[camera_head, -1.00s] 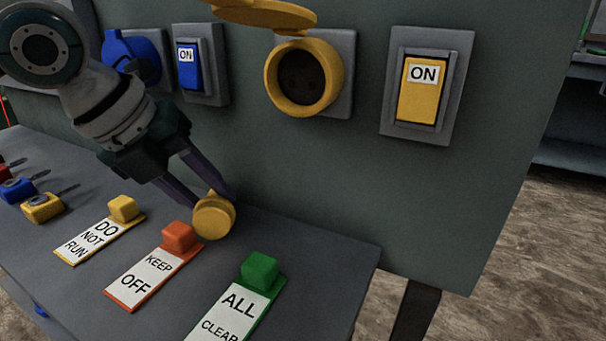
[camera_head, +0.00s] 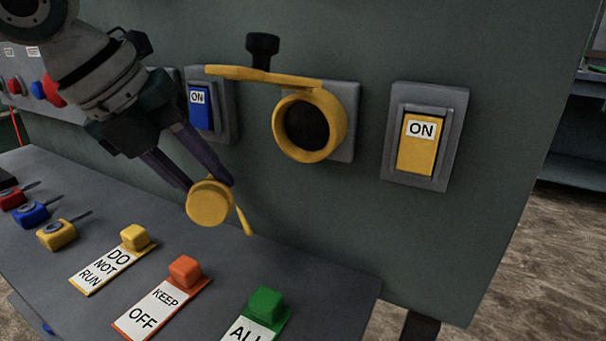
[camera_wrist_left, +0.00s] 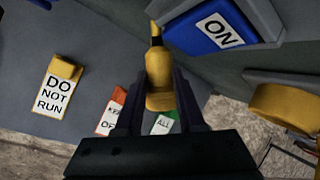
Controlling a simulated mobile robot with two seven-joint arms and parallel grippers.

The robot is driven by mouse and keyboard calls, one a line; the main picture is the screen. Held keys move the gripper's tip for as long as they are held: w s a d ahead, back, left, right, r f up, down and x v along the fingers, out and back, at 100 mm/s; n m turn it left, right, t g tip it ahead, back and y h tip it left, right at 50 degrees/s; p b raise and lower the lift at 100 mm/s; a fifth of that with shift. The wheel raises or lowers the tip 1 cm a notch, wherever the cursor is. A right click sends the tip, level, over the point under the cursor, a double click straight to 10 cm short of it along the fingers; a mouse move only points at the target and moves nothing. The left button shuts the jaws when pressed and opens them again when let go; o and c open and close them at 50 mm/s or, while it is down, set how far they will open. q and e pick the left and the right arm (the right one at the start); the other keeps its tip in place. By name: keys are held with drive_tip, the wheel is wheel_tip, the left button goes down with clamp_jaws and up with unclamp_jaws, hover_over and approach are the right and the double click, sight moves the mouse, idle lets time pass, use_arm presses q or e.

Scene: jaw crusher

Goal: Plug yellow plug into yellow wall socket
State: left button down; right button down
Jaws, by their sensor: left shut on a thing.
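My left gripper (camera_head: 208,186) is shut on the yellow plug (camera_head: 209,204) and holds it above the grey shelf, in front of the panel. In the left wrist view the yellow plug (camera_wrist_left: 158,70) sits between the fingers of my left gripper (camera_wrist_left: 155,95), with a dark band and a yellow tip pointing up. The yellow wall socket (camera_head: 306,126) is a round ring with a dark opening, up and right of the plug and apart from it. Its yellow lid (camera_head: 262,77) stands open above it. The socket's ring also shows at the right in the left wrist view (camera_wrist_left: 285,108). My right gripper does not show.
A yellow ON switch (camera_head: 422,145) is right of the socket, and a blue ON switch (camera_head: 200,108) is left of it. Tags marked DO NOT RUN (camera_head: 98,271), KEEP OFF (camera_head: 155,309) and ALL CLEAR (camera_head: 250,332) lie on the shelf (camera_head: 330,290). Small padlocks (camera_head: 55,235) lie at left.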

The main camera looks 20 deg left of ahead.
use_arm(q)
drive_tip(key=s+a+p, duration=0.1)
drive_tip(key=s+p, duration=0.4)
drive_tip(key=s, duration=1.4)
drive_tip(key=shift+s+a+f, duration=0.15)
drive_tip(key=shift+s+a, duration=0.1)
wheel_tip(320, 180, up, 23)
drive_tip(key=p, duration=2.3)
